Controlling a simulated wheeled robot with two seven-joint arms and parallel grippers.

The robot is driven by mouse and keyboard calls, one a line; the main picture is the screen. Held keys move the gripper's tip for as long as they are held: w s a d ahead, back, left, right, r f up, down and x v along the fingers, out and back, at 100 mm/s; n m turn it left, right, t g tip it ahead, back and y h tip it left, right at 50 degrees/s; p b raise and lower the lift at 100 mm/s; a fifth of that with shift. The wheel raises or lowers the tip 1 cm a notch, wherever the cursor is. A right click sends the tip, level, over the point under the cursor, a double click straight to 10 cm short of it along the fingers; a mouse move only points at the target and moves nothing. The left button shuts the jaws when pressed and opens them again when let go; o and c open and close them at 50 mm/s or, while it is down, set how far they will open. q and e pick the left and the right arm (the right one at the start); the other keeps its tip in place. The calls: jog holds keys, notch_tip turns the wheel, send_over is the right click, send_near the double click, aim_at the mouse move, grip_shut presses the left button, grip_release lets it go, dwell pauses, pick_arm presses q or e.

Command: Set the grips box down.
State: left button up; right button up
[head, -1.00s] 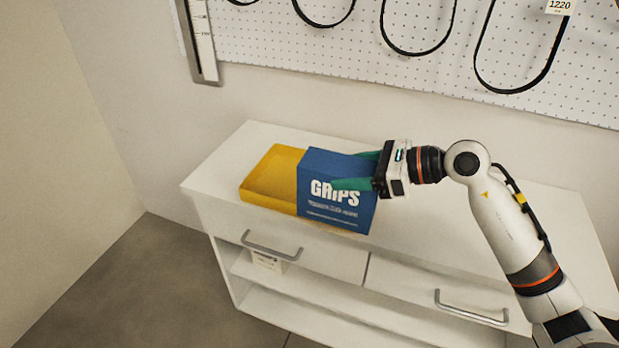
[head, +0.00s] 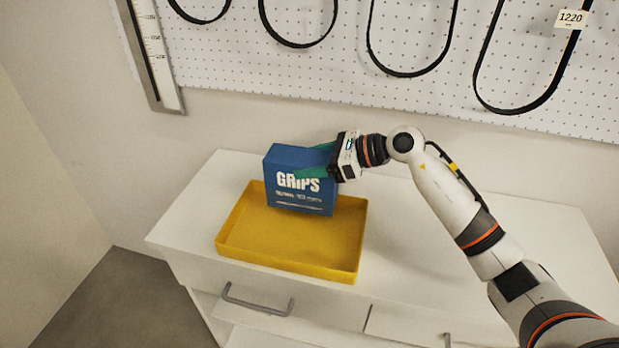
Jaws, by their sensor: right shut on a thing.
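The blue grips box (head: 300,200) is upright, with its white "GRIPS" lettering facing me. It is at the back part of the yellow tray (head: 285,262) and overlaps the tray's back rim in the head view. I cannot tell whether its underside touches the tray floor or hovers just above it. My right gripper (head: 312,172) comes in from the right and is shut on the box near its top, with green fingers on its faces. The far finger is mostly hidden behind the box. My left gripper is not in view.
The tray stands on a white cabinet top (head: 430,250), which is clear to the right. Drawer handles (head: 258,303) are on the cabinet front. A pegboard (head: 340,60) with hanging black belts (head: 375,50) is on the wall behind.

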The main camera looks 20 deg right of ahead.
aim_at(317, 197)
notch_tip(317, 197, down, 4)
jog(key=shift+w+r, duration=0.1)
jog(key=shift+w, duration=0.05)
jog(key=shift+f, duration=0.2)
jog(key=o, duration=1.5)
jog(key=shift+c, duration=0.2)
